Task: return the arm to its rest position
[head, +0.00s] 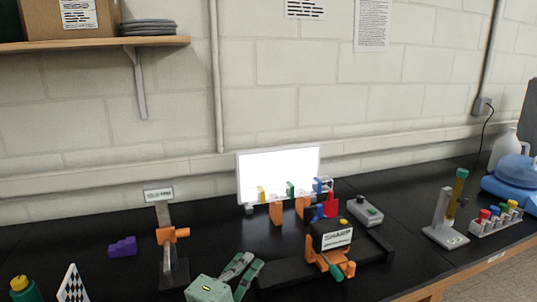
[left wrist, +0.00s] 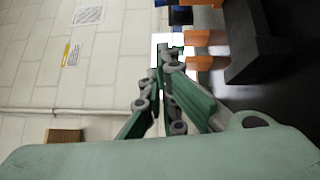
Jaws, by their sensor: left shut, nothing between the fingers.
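My left gripper (head: 246,266) is low in the middle of the head view, above the black bench. Its grey-green fingers are together with nothing between them. In the left wrist view the fingers (left wrist: 168,62) also close toward each other at their tips and hold nothing. The fingers are left of the black box labelled SHARP (head: 330,234) and appear apart from it. My right gripper is in neither view.
A rail with coloured clips and orange supports (head: 276,213) stands before a bright white panel (head: 279,172). An orange clamp on a post (head: 172,235) and a purple block (head: 122,247) are at left. A grey button box (head: 365,211) and a rack of coloured-cap tubes (head: 496,219) are at right.

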